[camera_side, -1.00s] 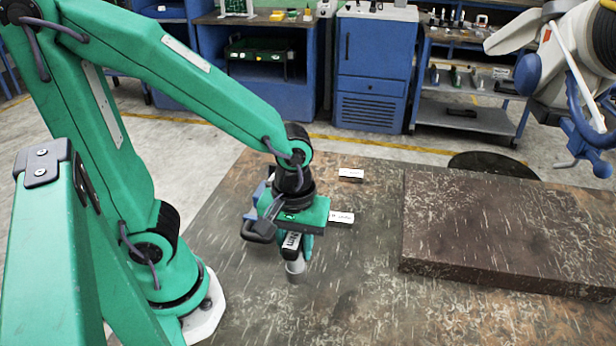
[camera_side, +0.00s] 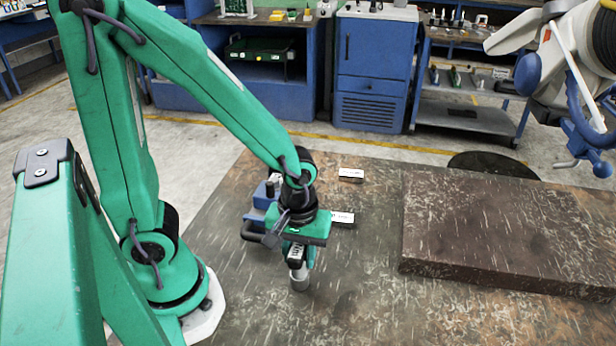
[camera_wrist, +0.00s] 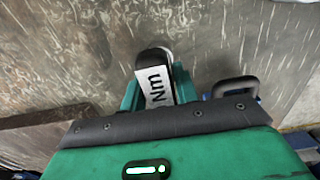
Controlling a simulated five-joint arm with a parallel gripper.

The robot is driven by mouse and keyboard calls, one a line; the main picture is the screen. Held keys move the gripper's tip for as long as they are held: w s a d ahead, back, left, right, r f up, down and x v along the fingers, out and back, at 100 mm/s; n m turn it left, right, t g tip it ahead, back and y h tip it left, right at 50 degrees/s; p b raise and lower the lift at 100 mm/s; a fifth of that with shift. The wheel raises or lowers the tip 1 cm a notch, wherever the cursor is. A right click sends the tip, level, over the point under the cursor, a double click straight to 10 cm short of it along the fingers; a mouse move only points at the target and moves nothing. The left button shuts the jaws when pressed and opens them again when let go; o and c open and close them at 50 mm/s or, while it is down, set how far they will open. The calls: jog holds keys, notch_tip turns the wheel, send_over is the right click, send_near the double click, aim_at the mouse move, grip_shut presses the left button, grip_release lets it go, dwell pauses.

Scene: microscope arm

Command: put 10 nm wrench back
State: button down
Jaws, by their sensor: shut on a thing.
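My gripper (camera_side: 298,252) hangs over the brown worktable, pointing down, shut on the wrench (camera_side: 299,279). The wrench has a black body with a white label and a grey cylindrical lower end. It is held roughly upright. I cannot tell whether its lower end touches the table. In the wrist view my gripper (camera_wrist: 157,92) has green fingers on both sides of the wrench (camera_wrist: 157,84). The label reads "Nm" there; the number is hidden. Two small blocks with white labels lie behind, one near block (camera_side: 343,219) and one far block (camera_side: 351,174). Their print is too small to read.
A blue device (camera_side: 262,196) with a dark loop handle (camera_side: 252,232) stands close behind and left of my gripper. The handle also shows in the wrist view (camera_wrist: 238,86). A thick brown slab (camera_side: 500,235) covers the table's right side. The front middle of the table is clear.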

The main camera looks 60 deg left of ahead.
jog(key=shift+f, duration=0.3)
jog(key=c, duration=1.1)
grip_release()
jog(key=shift+o, duration=0.2)
jog(key=shift+r, duration=0.15)
jog(key=shift+r, duration=6.05)
jog(key=s+a+r+m+t, duration=0.1)
jog(key=a+r+m+t, duration=0.4)
jog(key=m, duration=0.4)
jog(key=shift+a+r+t, duration=0.3)
jog(key=shift+a+r, duration=0.25)
jog(key=shift+a, duration=0.15)
